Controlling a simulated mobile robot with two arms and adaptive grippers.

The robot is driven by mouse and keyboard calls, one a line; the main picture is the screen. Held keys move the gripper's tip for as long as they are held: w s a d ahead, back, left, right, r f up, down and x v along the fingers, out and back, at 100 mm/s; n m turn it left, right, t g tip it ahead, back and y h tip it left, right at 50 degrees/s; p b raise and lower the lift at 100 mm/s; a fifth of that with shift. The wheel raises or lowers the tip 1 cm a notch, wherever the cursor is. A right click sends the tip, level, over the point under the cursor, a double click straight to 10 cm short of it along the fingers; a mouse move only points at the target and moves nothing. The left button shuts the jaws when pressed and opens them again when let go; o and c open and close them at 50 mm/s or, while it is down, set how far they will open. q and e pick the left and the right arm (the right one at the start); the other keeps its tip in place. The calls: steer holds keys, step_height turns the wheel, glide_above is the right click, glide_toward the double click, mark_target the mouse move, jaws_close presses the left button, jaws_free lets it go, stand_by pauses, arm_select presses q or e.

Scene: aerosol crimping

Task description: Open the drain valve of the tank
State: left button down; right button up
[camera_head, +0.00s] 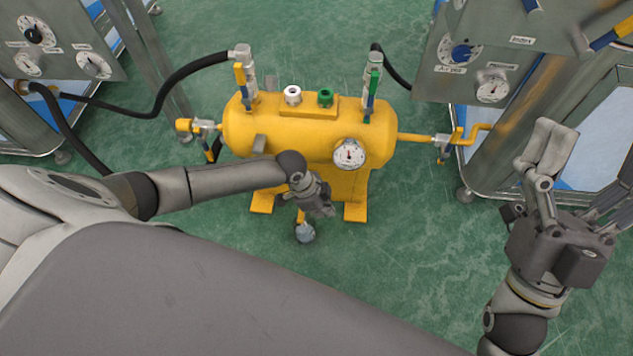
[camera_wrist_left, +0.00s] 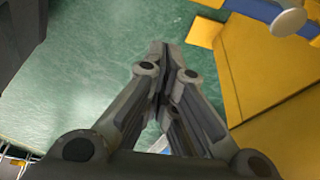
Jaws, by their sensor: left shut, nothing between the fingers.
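The yellow tank (camera_head: 300,135) lies level on yellow feet in the middle of the head view. My left gripper (camera_head: 302,216) is in front of its lower part, pointing down. In the left wrist view its fingers (camera_wrist_left: 160,50) are shut and empty. There a blue bar with a pale round end (camera_wrist_left: 288,22) shows near the tank's yellow base (camera_wrist_left: 265,70), apart from the fingertips; I cannot tell if it is the drain valve. In the head view a pale bluish round part (camera_head: 304,233) shows below the left gripper. My right gripper (camera_head: 555,145) is raised at the right, away from the tank; its jaw state is unclear.
A pressure gauge (camera_head: 349,154) is on the tank's front. Hoses and upright valves (camera_head: 243,75) join its top. Metal panels stand at both sides (camera_head: 60,45). Green floor in front is clear.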

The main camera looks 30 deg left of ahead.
arm_select(q)
steer(key=p+v, duration=0.3)
steer(key=v, duration=0.5)
steer(key=shift+r+p, duration=0.4)
steer(key=shift+r, duration=0.05)
arm_select(e)
steer(key=w+f+g+h, duration=0.2)
steer(key=w+f+g, duration=0.1)
steer(key=f+g, duration=0.2)
steer(key=w+f+g+h, duration=0.2)
steer(key=w+f+g, duration=0.2)
steer(key=f, duration=0.5)
steer(key=shift+w+f+g, duration=0.25)
steer(key=shift+f+g, duration=0.1)
steer(key=shift+g, duration=0.35)
